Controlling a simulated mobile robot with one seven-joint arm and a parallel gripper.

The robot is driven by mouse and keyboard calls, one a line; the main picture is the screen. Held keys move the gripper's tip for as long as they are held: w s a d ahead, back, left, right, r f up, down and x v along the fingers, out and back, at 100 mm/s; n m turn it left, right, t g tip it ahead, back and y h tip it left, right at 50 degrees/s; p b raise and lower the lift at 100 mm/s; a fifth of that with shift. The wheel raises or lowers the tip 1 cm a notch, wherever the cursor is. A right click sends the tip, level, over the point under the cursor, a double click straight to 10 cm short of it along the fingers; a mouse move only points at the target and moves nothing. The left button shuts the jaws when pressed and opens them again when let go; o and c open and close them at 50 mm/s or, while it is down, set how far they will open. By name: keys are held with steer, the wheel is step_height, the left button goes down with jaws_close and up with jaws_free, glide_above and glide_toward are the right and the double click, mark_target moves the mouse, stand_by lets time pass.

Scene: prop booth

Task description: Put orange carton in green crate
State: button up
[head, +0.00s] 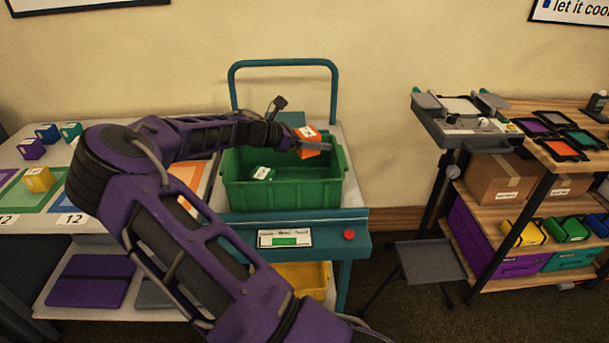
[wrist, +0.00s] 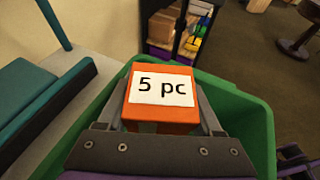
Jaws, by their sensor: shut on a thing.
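The orange carton (head: 310,142) is between the fingers of my gripper (head: 298,146), above the right part of the green crate's opening. In the wrist view the orange carton (wrist: 162,88) fills the gap between both fingers, and its white label reads "5 pc". My gripper (wrist: 165,105) is shut on it. The green crate (head: 283,196) stands on a teal-framed cart, and its rim (wrist: 245,90) surrounds the carton in the wrist view. A green carton (head: 262,173) with a white label lies inside the crate at the left. The crate's floor is mostly hidden.
A table at the left holds purple (head: 32,148), blue (head: 47,133), teal (head: 71,131) and yellow (head: 39,179) cartons near coloured squares. The cart's teal handle (head: 283,63) rises behind the crate. A wooden shelf (head: 510,195) with boxes and bins stands at the right, apart from the cart.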

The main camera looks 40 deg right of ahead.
step_height(320, 180, down, 7)
steer(key=shift+f+b, duration=0.15)
steer(key=shift+b, duration=0.4)
steer(key=shift+f, duration=0.15)
steer(key=shift+s+f, duration=0.1)
steer(key=shift+f, duration=0.4)
steer(key=o, duration=1.2)
steer(key=shift+a+f, duration=0.1)
steer(key=shift+f, duration=0.05)
steer(key=shift+s, duration=0.1)
steer(key=shift+r, duration=0.2)
steer(key=v, duration=0.4)
steer(key=r+p+v, duration=0.1)
steer(key=v, duration=0.3)
steer(key=shift+d, duration=0.25)
steer(key=shift+r, duration=0.1)
